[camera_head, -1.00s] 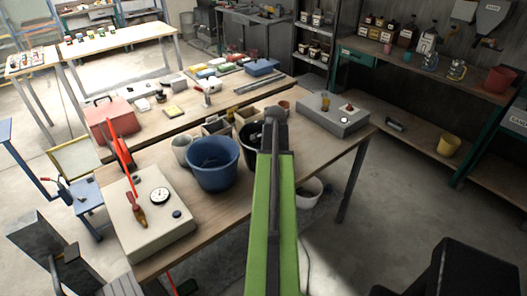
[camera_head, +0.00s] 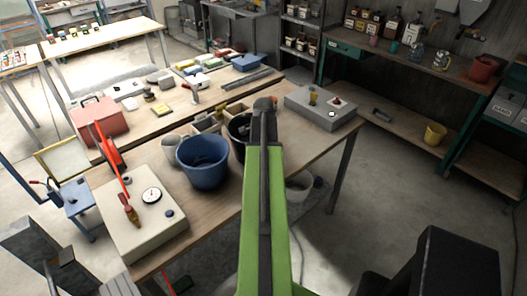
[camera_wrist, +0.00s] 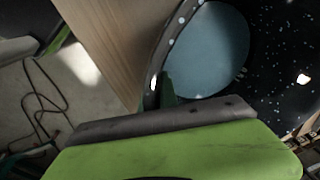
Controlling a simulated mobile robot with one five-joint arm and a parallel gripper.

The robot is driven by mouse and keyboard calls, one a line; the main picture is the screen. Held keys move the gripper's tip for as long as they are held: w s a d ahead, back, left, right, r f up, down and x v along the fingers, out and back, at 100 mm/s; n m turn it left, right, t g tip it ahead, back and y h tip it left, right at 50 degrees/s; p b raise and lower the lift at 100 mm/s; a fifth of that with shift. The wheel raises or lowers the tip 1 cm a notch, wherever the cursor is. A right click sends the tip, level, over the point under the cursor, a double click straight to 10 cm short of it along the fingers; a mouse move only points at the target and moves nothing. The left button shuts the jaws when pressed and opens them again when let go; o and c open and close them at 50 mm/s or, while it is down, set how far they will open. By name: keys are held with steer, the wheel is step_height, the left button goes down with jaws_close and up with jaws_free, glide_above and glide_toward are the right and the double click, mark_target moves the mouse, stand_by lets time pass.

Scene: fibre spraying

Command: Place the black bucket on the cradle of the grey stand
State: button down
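The black bucket (camera_head: 237,128) stands on the front wooden table, just right of the blue bucket. My arm covers much of it in the head view. My gripper end (camera_head: 264,104) is over the black bucket's right side; the fingers cannot be made out there. In the wrist view a dark, white-speckled round surface with a blue-grey disc inside fills the upper right, and it seems to be the black bucket (camera_wrist: 265,70). My green gripper body crosses the bottom of that view, close to its rim. I cannot make out the grey stand or its cradle with certainty.
The blue bucket (camera_head: 203,162) and a pale pot (camera_head: 172,148) stand to the left. A gauge box (camera_head: 140,222) is at the table's front left. A grey box (camera_head: 322,108) with knobs is at the right. Open floor lies right.

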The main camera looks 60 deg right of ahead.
step_height(320, 180, up, 3)
steer(key=shift+s+f+p, duration=0.1)
steer(key=shift+f+p, duration=0.05)
steer(key=shift+p, duration=0.75)
steer(key=s+d+r+p, duration=0.1)
steer(key=s+r+p, duration=0.5)
steer(key=s, duration=0.5)
steer(key=shift+s+d, duration=0.15)
steer(key=shift+s, duration=0.05)
step_height(320, 180, down, 8)
steer(key=b, duration=0.8)
